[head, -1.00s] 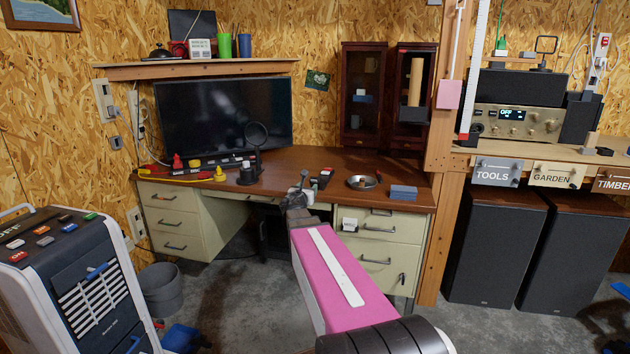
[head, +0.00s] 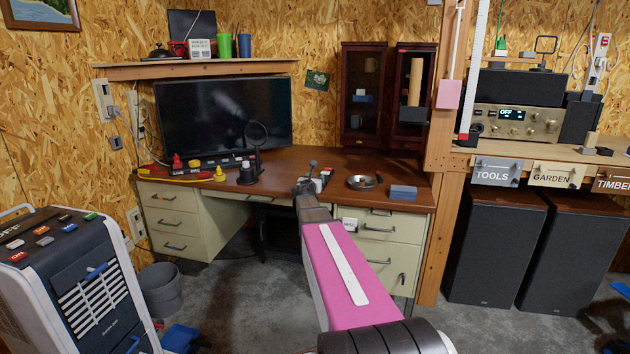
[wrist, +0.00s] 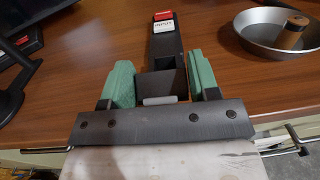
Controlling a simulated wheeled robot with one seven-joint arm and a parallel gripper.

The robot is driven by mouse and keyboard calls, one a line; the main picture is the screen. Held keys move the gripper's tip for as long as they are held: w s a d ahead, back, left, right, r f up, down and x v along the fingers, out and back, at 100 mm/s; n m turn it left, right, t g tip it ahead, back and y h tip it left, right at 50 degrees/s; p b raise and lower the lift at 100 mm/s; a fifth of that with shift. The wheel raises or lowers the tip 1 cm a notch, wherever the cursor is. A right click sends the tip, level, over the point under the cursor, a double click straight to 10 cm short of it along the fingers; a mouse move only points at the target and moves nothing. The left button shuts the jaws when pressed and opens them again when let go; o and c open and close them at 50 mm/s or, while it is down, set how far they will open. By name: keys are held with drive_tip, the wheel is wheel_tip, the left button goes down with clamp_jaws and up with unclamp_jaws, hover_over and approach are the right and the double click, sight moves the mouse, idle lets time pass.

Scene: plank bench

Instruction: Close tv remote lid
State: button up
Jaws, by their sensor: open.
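The TV remote (wrist: 166,42) is a long black body lying on the brown desk, with a red button and a white button at its far end. It shows partly behind my gripper in the head view (head: 326,175). A dark open recess (wrist: 172,72) shows in its near part. A grey piece (wrist: 158,100) sits at its near end, low between my fingers; I cannot tell for sure whether this is the lid. My gripper (wrist: 160,82) is open, its green fingers on either side of the remote's near end. I cannot tell whether they touch it.
A round metal dish (wrist: 262,42) with a copper-topped battery (wrist: 292,32) lies to the right. A blue-grey block (head: 403,192) is farther right. A black ring stand (head: 257,140) and a monitor (head: 223,118) stand left and behind. The desk beside the remote is clear.

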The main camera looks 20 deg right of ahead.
drive_tip(key=c, duration=0.6)
drive_tip(key=shift+o, duration=0.2)
